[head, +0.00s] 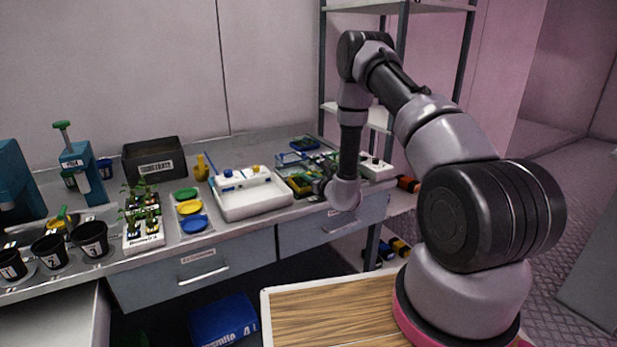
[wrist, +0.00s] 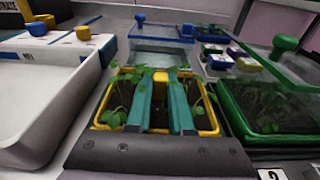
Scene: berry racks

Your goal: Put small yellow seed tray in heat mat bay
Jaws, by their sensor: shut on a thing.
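The small yellow seed tray (wrist: 211,116) has a yellow rim and green seedlings inside. It lies between and around my gripper's fingers in the wrist view. My gripper (wrist: 160,84) has two teal fingers, shut on the yellow grip that stands up in the middle of the tray. In the head view my gripper (head: 322,186) is low over the bench's right part, beside the yellow tray (head: 299,188), and the wrist partly hides it. I cannot tell whether the tray rests on the bench or is slightly raised. I cannot make out the heat mat bay for certain.
A white basin (head: 252,203) with blue and yellow knobs stands close on the left. A green-rimmed planted tray (wrist: 262,128) is close on the right. A clear tray (wrist: 160,52) lies behind. A white box (head: 376,169) with dark knobs stands at the bench's right end.

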